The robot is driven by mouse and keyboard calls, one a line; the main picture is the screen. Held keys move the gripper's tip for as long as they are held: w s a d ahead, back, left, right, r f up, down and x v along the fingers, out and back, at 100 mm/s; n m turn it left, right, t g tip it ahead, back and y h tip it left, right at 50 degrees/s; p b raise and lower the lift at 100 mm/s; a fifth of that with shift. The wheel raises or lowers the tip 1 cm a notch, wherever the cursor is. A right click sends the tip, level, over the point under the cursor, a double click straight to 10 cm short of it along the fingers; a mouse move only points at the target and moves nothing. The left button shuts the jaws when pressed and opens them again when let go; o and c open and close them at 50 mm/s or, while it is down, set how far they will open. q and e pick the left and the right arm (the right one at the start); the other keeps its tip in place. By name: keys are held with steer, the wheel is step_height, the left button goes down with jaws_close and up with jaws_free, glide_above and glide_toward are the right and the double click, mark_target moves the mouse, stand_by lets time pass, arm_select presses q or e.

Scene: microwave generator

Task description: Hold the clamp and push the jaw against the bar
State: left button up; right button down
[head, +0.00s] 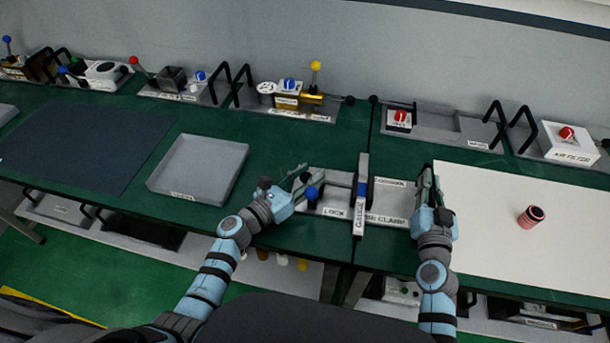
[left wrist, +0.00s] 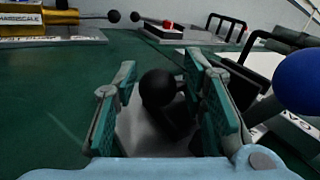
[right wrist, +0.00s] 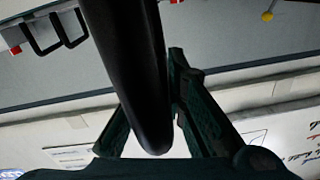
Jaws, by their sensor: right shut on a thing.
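The clamp (head: 390,204) stands on a grey base at the table's front edge, with a label that seems to read "BAR CLAMP". A pale upright bar (head: 361,190) marked "GAUGE" crosses its middle. A blue ball knob (head: 312,192) is at its left end, beside my left gripper (head: 298,180). In the left wrist view my left gripper is open, with a black ball knob (left wrist: 158,88) between its fingers and the blue knob to the right. My right gripper (head: 428,188) is shut on a black handle (right wrist: 135,75) at the clamp's right end. The jaw's contact with the bar is unclear.
An empty grey tray (head: 198,170) and a dark mat (head: 80,145) lie to the left. A white board (head: 500,225) to the right carries a red cylinder (head: 531,217). Fixtures with black handles line the back, including a white air filter box (head: 569,144).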

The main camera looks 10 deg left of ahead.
steer(key=shift+s+a+f, duration=0.1)
steer(key=shift+f, duration=0.2)
arm_select(q)
steer(key=v, duration=1.2)
steer(key=shift+s, duration=0.2)
arm_select(e)
steer(key=c, duration=1.6)
jaws_free()
arm_select(q)
steer(key=shift+w, duration=0.1)
arm_select(e)
steer(key=shift+o, duration=0.2)
arm_select(q)
steer(key=shift+w+a+f, duration=0.1)
steer(key=shift+w, duration=0.05)
arm_select(e)
steer(key=shift+w, duration=0.25)
